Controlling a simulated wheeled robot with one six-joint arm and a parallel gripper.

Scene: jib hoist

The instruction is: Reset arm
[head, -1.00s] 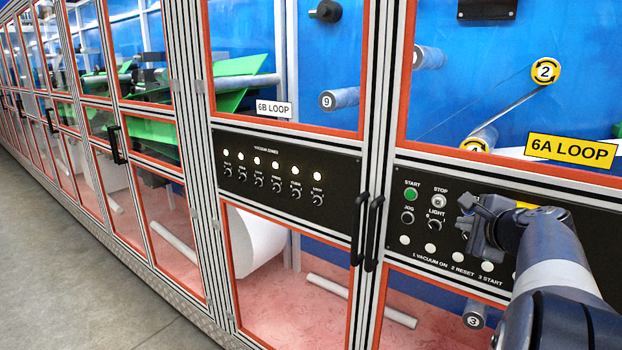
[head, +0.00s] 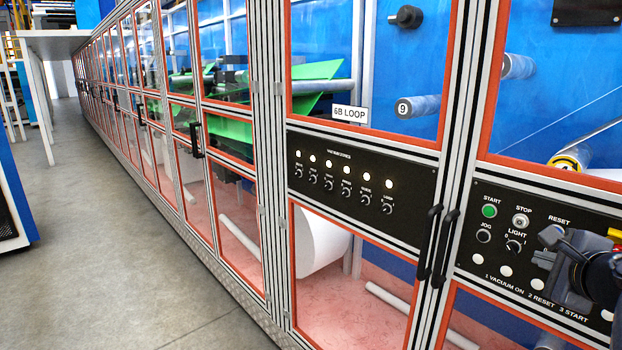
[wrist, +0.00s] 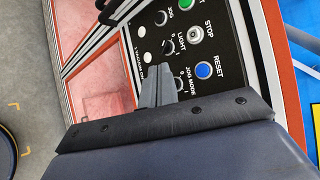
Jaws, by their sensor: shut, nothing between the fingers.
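My gripper (head: 545,262) is at the right edge of the head view, in front of the black control panel (head: 490,243). Its fingers are together and empty. In the wrist view the shut fingers (wrist: 155,90) point at the panel, near the JOG MODE knob (wrist: 183,84) and the LIGHT knob (wrist: 167,47). The blue RESET button (wrist: 204,70) and the STOP button (wrist: 195,35) are uncovered there. The green START button (head: 489,211) shows in the head view. I cannot tell the exact gap between fingertips and panel.
Framed glass cabinet doors run along the right, with black handles (head: 438,245) and a vacuum-zone panel (head: 350,186) with lit lamps. Grey floor (head: 130,240) lies open at left. A white table (head: 52,43) and a blue unit (head: 14,195) stand further left.

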